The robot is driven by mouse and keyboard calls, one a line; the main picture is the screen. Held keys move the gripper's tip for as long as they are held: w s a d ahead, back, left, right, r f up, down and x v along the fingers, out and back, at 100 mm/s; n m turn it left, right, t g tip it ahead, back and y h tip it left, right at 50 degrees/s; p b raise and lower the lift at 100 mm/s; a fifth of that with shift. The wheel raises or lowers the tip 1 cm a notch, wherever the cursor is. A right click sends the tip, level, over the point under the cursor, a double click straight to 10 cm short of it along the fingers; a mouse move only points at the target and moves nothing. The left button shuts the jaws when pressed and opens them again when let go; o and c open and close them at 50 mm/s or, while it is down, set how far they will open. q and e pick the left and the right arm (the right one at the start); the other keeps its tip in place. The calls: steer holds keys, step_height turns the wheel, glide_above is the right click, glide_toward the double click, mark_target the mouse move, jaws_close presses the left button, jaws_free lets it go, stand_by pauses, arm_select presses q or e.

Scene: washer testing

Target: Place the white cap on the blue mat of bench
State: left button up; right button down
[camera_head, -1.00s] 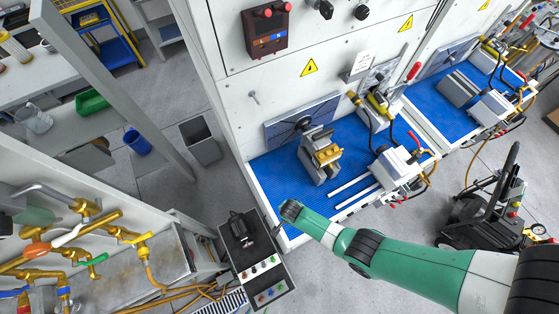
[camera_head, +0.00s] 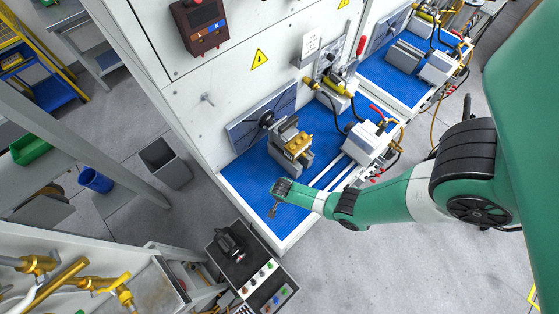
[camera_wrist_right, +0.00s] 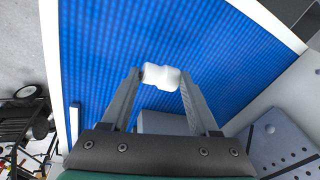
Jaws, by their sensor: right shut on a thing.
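The white cap (camera_wrist_right: 161,78) sits between the fingertips of my right gripper (camera_wrist_right: 160,84), which is shut on it. The blue mat (camera_wrist_right: 215,45) fills most of the background behind the cap in the right wrist view. In the head view my right gripper (camera_head: 273,210) is over the front left part of the blue mat (camera_head: 247,181) on the bench, pointing down. The cap is too small to make out there. I cannot tell the exact gap between cap and mat. My left gripper is not in view.
A control box (camera_head: 243,262) stands before the bench. The mat's front left area is clear.

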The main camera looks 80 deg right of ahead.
steer(key=b+x, duration=0.4)
steer(key=shift+s+d+f, duration=0.1)
steer(key=shift+s, duration=0.1)
steer(key=shift+f, duration=0.1)
steer(key=shift+r, duration=0.25)
steer(key=shift+f, duration=0.15)
steer(key=c, duration=0.6)
jaws_free()
steer(key=shift+f, duration=0.1)
steer(key=o, duration=0.5)
steer(key=shift+c, duration=0.2)
